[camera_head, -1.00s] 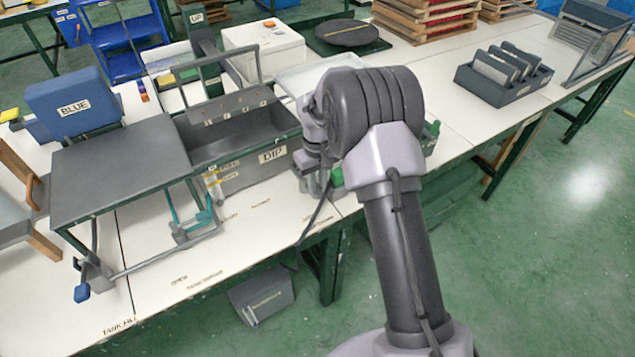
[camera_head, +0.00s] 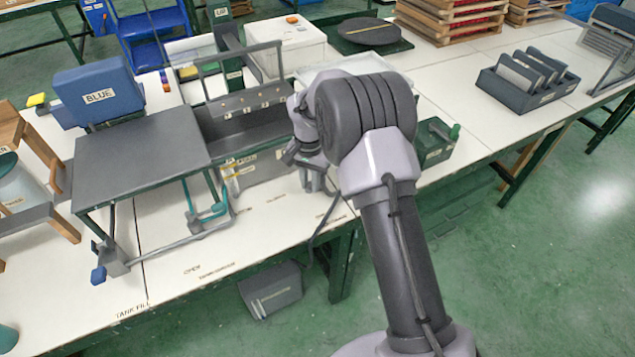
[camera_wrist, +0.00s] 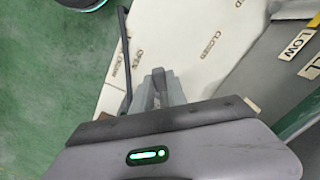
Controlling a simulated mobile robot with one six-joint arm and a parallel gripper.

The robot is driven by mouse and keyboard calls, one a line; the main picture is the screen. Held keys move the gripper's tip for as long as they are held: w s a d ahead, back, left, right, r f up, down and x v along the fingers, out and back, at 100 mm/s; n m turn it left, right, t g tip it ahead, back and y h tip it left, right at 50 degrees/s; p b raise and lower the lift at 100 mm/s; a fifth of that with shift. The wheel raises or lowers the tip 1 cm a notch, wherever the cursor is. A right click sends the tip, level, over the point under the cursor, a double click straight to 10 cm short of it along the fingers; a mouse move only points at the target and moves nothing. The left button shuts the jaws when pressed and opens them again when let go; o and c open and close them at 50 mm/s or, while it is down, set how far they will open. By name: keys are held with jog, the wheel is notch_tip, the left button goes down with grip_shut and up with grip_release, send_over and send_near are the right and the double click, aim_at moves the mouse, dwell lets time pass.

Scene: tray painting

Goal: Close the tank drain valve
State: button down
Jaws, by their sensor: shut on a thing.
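The dark grey dip tank (camera_head: 262,168) stands on the white bench in the head view, partly hidden behind my arm. My gripper shows in the wrist view (camera_wrist: 160,88), low over the bench beside the tank. Its fingers are shut on a small dark grey piece (camera_wrist: 158,78), which appears to be the drain valve handle; its shape is mostly hidden. Printed "OPEN" (camera_wrist: 138,58) and "CLOSED" (camera_wrist: 205,47) marks lie on the bench past the fingertips. The handle's exact angle against these marks cannot be told.
A green box (camera_head: 435,145) is right of my arm. A dark bin (camera_head: 270,290) lies below the bench edge.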

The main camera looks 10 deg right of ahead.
jog(key=shift+w+a+m, duration=0.55)
jog(key=shift+w+m, duration=0.2)
jog(key=shift+m, duration=0.65)
jog(key=shift+w+a+m, duration=0.6)
jog(key=shift+w+m, duration=0.1)
jog(key=shift+m, duration=0.7)
jog(key=shift+w+a+m, duration=0.55)
jog(key=shift+w+m, duration=0.2)
jog(key=shift+m, duration=0.65)
jog(key=shift+r, duration=0.1)
jog(key=c, duration=1.3)
grip_release()
notch_tip(320, 180, up, 17)
jog(key=p, duration=0.6)
jog(key=shift+r, duration=0.15)
